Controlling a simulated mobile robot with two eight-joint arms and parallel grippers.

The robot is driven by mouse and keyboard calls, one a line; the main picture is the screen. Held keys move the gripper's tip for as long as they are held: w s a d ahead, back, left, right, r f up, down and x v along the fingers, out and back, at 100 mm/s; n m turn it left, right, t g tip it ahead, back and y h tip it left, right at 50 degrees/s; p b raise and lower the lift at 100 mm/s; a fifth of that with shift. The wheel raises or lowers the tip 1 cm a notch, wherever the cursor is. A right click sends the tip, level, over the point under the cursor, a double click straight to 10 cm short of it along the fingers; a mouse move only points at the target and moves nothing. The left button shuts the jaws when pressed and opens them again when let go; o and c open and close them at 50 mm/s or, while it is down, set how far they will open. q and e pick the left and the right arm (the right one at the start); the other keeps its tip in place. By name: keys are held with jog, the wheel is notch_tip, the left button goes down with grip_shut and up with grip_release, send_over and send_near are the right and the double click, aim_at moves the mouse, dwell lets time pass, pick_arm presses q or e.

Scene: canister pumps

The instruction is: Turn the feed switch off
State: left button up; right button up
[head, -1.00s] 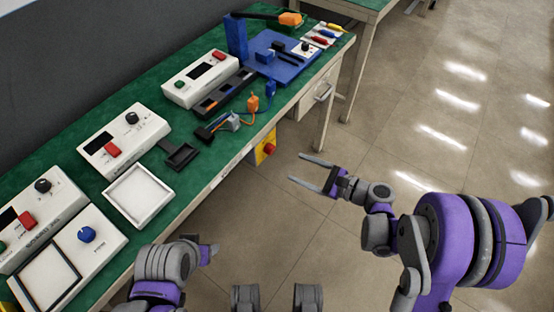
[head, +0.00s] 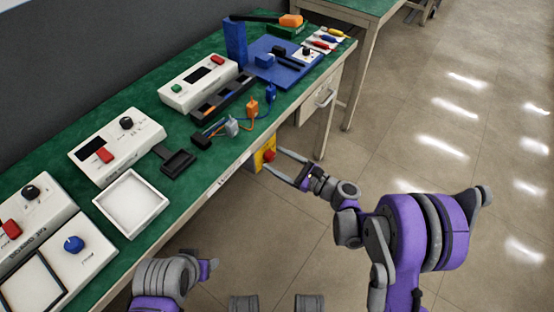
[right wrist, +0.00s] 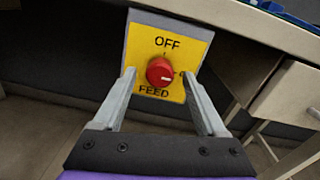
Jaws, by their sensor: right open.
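The feed switch is a red round knob (right wrist: 160,71) on a yellow plate (right wrist: 143,50) marked OFF above and FEED below. The white mark on the knob points right and slightly down in the right wrist view. In the head view the plate (head: 258,161) hangs below the bench's front edge, with the knob (head: 269,155) facing out. My right gripper (head: 274,160) is open, its fingers pointing at the switch; in the right wrist view its fingertips (right wrist: 158,73) lie either side of the knob. Contact cannot be told. My left gripper (head: 210,266) is low at the bench front, its jaws unclear.
The green bench top (head: 70,146) runs above the switch, and its edge overhangs close to my right gripper. A drawer (head: 318,101) is right of the switch. White control boxes (head: 117,145), a white tray (head: 131,203) and cables stand on the bench. The floor at right is clear.

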jog(key=shift+w+a, duration=0.15)
jog(key=shift+a, duration=0.05)
grip_shut()
dwell(0.3)
